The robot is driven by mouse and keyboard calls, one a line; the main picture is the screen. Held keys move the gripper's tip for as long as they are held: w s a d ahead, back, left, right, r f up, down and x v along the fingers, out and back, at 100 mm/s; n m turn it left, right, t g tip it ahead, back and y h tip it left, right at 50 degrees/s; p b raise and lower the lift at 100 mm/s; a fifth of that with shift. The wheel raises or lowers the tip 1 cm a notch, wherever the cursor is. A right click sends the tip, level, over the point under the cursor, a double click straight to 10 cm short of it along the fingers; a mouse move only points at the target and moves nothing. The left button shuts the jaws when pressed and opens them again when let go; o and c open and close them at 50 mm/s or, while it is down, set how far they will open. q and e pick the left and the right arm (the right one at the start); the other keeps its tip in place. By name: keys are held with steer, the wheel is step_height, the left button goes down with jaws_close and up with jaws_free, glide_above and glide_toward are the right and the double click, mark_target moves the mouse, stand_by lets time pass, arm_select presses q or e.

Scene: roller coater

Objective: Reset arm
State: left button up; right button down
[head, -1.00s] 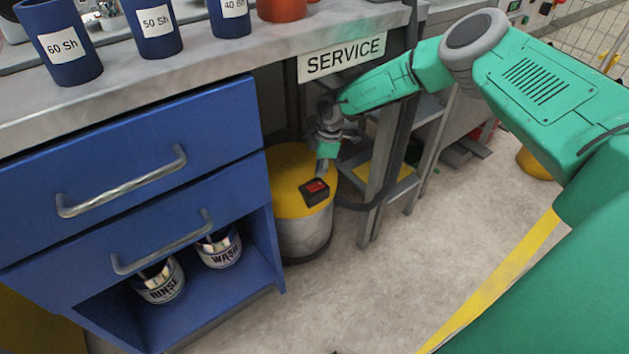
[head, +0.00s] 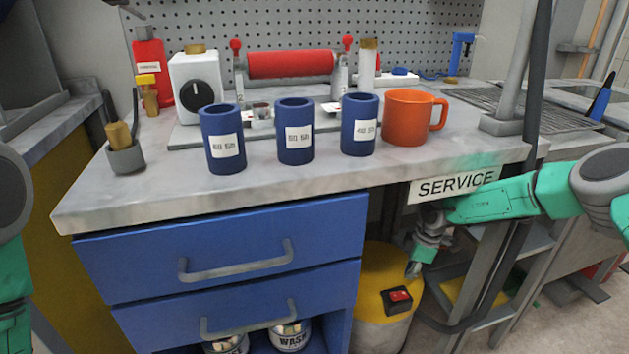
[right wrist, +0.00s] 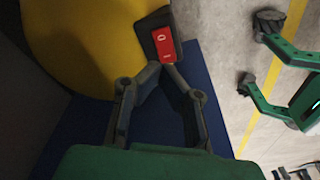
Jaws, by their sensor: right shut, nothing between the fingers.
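My right gripper (head: 413,270) points down beneath the SERVICE sign, just above the yellow-topped drum (head: 378,265). In the right wrist view its two fingers (right wrist: 157,67) meet at the tips, with nothing between them. The tips are close beside a red rocker switch (right wrist: 164,44) in a dark housing; I cannot tell whether they touch it.
The bench top (head: 300,185) carries blue cups (head: 222,155), an orange mug (head: 408,118) and a red roller (head: 290,64). Below are blue drawers (head: 150,255) with handles. The SERVICE sign (head: 450,185) and a grey rack (head: 500,285) hem in my right forearm.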

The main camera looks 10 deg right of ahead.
steer(key=s+a+n+t+h+p, duration=0.1)
steer(key=s+a+n+h+p, duration=0.2)
steer(key=s+n, duration=0.85)
steer(key=s+a+n+h+p, duration=0.2)
steer(key=s+a+n, duration=0.25)
steer(key=n, duration=1.35)
steer(key=s+a+r+n+y+p, duration=0.1)
steer(key=s+r+n, duration=0.3)
steer(key=s+n, duration=0.7)
steer(key=s+r+n+g+y+p, duration=0.1)
steer(key=s+r+n+p, duration=0.3)
steer(key=s+n, duration=0.8)
steer(key=n+y, duration=0.1)
steer(key=n, duration=0.6)
steer(key=shift+s+a+y, duration=0.15)
steer(key=shift+a+y, duration=0.15)
steer(key=shift+a, duration=0.1)
